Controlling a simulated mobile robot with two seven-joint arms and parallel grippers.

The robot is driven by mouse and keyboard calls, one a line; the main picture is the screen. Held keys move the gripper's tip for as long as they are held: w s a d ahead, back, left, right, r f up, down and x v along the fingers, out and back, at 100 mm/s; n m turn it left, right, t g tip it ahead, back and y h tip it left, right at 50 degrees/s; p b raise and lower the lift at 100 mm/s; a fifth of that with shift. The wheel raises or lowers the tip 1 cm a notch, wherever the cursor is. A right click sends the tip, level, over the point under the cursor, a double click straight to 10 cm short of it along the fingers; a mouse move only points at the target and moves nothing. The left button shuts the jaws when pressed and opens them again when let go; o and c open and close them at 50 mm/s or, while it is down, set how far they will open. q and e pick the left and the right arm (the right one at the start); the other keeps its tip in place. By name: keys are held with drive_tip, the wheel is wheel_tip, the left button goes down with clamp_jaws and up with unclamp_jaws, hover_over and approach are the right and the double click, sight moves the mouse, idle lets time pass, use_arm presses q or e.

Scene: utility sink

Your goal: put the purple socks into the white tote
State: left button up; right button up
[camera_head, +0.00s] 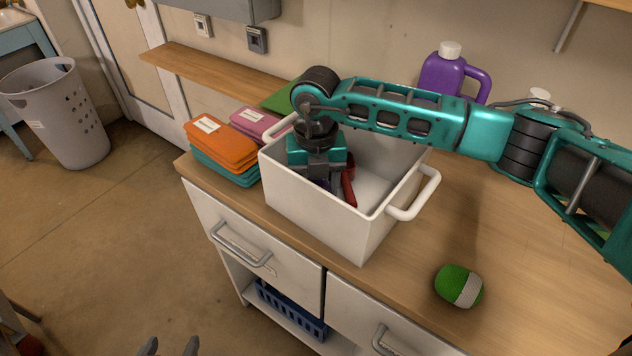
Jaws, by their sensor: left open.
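The white tote (330,222) stands on the wooden counter with its top open. My right arm reaches in from the right and bends down, so its gripper (320,176) is inside the tote near the left wall. Its fingertips are mostly hidden by the tote's front wall. A small dark purple patch (323,184) shows just under that gripper, possibly the purple socks; whether it is held cannot be told. A red item (348,186) is beside it in the tote. My left gripper (170,347) is open and empty at the bottom edge, low in front of the cabinet.
Orange and teal folded cloths (221,144) and a pink one (256,124) lie left of the tote. A green and white round bundle (459,286) lies at the counter's front right. A purple jug (440,76) stands behind my right arm. The counter's right side has free room.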

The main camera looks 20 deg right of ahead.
sight(316, 181)
drive_tip(key=shift+f, duration=0.15)
drive_tip(key=o, duration=0.8)
wheel_tip(316, 181, up, 12)
drive_tip(key=shift+r, duration=0.25)
